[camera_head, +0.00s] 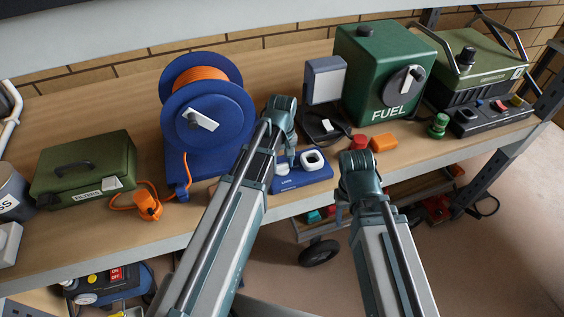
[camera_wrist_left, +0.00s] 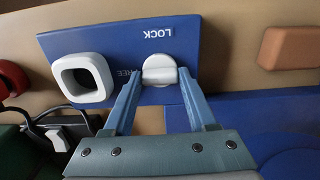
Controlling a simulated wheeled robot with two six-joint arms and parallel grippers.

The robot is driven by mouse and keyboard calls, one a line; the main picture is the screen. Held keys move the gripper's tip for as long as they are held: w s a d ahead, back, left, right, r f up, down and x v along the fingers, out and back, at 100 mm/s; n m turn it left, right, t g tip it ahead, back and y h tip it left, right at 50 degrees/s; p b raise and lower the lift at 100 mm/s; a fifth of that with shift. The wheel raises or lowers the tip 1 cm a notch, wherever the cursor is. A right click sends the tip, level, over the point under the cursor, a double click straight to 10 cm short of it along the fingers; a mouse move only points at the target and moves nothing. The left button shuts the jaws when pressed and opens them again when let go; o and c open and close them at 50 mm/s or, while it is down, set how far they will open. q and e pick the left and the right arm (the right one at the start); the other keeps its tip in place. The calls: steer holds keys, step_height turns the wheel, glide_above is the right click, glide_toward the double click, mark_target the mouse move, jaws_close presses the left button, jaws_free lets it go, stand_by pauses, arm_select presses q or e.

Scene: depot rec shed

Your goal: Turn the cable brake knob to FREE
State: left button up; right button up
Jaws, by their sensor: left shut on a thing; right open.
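The cable brake panel (camera_head: 318,175) is a blue plate at the table's front edge, with a white square-rimmed socket (camera_head: 313,160). In the left wrist view the panel (camera_wrist_left: 110,40) appears upside down, with LOCK at the top and FREE partly hidden beside the knob. The white knob (camera_wrist_left: 158,72) has a raised bar lying roughly level in that view, one end towards FREE. My left gripper (camera_head: 285,160) is shut on this bar, a finger at each end. My right gripper (camera_head: 358,165) is open and empty, right of the panel; its fingertips are mostly hidden.
A blue cable reel (camera_head: 208,110) with orange cable stands left of the panel. A grey screen (camera_head: 325,80) and green FUEL box (camera_head: 385,75) stand behind and right. Red and orange blocks (camera_head: 384,142) lie near the front edge. A green FILTERS case (camera_head: 85,165) is far left.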

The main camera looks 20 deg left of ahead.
mark_target(282, 164)
stand_by(0.4)
arm_select(q)
steer(key=o, duration=1.4)
steer(key=shift+c, duration=0.2)
step_height(282, 164, up, 14)
steer(key=p, duration=1.3)
steer(key=shift+p, duration=0.4)
steer(key=shift+f, duration=0.15)
steer(key=s+d+f+m+b, duration=0.5)
steer(key=s+f+b, duration=0.2)
steer(key=f+b, duration=0.1)
steer(key=s+d+f+m+y+b, duration=0.1)
steer(key=s+d+f+m+b, duration=0.4)
steer(key=s+f+b, duration=0.2)
steer(key=shift+s+d+f+m+b, duration=0.3)
steer(key=shift+f+m+b, duration=0.1)
steer(key=shift+b, duration=0.1)
